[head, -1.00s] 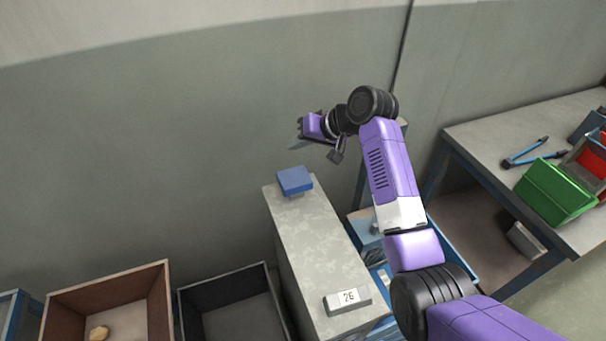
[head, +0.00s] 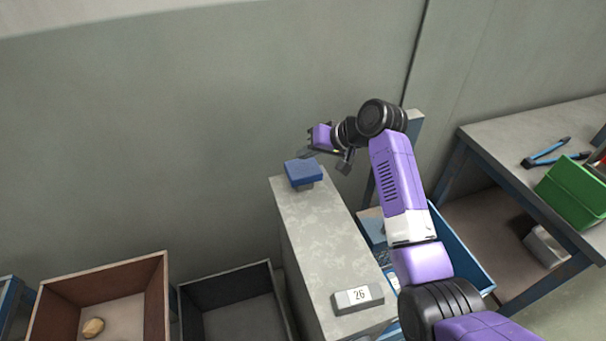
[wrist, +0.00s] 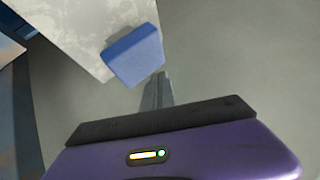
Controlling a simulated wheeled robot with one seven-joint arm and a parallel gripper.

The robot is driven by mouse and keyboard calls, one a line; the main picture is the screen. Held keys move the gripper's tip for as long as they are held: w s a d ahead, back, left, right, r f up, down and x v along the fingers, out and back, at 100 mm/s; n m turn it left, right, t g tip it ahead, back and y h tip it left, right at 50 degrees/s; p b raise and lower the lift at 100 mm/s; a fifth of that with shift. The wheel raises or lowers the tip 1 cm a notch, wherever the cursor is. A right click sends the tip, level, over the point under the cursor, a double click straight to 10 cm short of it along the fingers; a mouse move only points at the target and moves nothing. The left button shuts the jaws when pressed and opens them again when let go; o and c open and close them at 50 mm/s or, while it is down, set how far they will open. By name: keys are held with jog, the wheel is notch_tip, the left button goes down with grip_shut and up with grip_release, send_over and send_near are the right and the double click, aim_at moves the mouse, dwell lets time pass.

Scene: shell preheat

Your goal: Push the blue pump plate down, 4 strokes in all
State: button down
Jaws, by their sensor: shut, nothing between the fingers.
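The blue pump plate (head: 304,173) is a flat blue block on a short grey stem at the far end of a narrow grey stand. In the wrist view the plate (wrist: 133,56) lies just beyond and left of my fingertips. My gripper (head: 306,154) is shut and empty, above the far edge of the plate in the head view. In the wrist view the shut fingers of my gripper (wrist: 157,90) point toward the plate's lower right corner. I cannot tell whether they touch it.
The grey stand (head: 325,235) carries a small block marked 26 (head: 358,297) at its near end. A brown bin (head: 110,262) and a dark bin (head: 225,275) sit to its left. A workbench (head: 500,135) with a green bin (head: 575,190) is at right.

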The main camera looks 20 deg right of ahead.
aim_at(306, 169)
jog(key=shift+f, duration=0.65)
jog(key=shift+f, duration=0.15)
dwell(1.4)
jog(key=shift+f, duration=0.25)
jog(key=shift+s+f+b, duration=0.1)
jog(key=shift+f+b, duration=0.9)
jog(key=shift+f, duration=0.85)
dwell(1.6)
jog(key=shift+r, duration=0.1)
jog(key=shift+r+p, duration=1.9)
jog(key=shift+r, duration=0.2)
jog(key=shift+r, duration=0.1)
jog(key=shift+r+p, duration=2.15)
jog(key=shift+r, duration=0.3)
